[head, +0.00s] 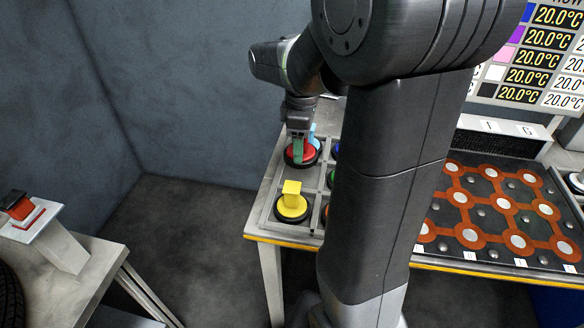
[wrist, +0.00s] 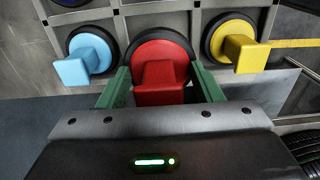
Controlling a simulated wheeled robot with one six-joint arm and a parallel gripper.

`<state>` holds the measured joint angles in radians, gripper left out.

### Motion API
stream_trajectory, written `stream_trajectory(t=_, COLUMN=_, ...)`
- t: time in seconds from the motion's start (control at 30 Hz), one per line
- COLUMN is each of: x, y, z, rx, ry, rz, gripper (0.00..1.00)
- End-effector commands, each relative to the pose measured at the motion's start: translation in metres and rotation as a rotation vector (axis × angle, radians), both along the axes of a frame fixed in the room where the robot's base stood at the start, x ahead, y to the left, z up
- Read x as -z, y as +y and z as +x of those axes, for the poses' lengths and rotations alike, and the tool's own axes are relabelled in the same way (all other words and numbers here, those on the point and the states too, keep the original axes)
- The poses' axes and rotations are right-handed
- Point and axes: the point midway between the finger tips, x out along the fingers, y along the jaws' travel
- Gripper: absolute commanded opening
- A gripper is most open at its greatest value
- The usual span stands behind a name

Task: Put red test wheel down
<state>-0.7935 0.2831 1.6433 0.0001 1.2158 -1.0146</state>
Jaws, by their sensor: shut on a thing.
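The red test wheel (wrist: 160,60) has a black rim and a red block-shaped handle. In the wrist view it sits between the two green fingers of my gripper (wrist: 160,92), which are shut on its handle. In the head view the red wheel (head: 301,154) is at the rack (head: 268,208) on the table's left end, with my gripper (head: 298,148) straight above it. It looks in or just over a compartment between the light blue and yellow wheels; I cannot tell whether it touches the bottom.
A yellow wheel (head: 292,203) stands in the front compartment, and a light blue wheel (wrist: 88,55) is on the other side. More wheels are partly hidden by my arm. An orange-patterned board (head: 500,215) lies right. A side table (head: 70,275) stands left.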

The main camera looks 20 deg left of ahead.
Motion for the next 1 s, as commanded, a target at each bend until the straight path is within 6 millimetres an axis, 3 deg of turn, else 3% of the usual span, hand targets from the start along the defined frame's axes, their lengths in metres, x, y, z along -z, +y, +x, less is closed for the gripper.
stream_trajectory(t=0.43, x=0.058, y=0.0, z=0.0, rx=0.001, ry=0.001, rz=-0.001, gripper=0.25)
stream_trajectory(t=0.9, x=0.069, y=0.0, z=0.0, rx=0.001, ry=-0.001, rz=0.001, gripper=0.25)
stream_trajectory(t=0.93, x=0.068, y=0.0, z=0.0, rx=0.001, ry=-0.001, rz=0.0, gripper=0.65)
stream_trajectory(t=1.0, x=0.068, y=0.0, z=0.0, rx=0.001, ry=-0.001, rz=0.0, gripper=0.79)
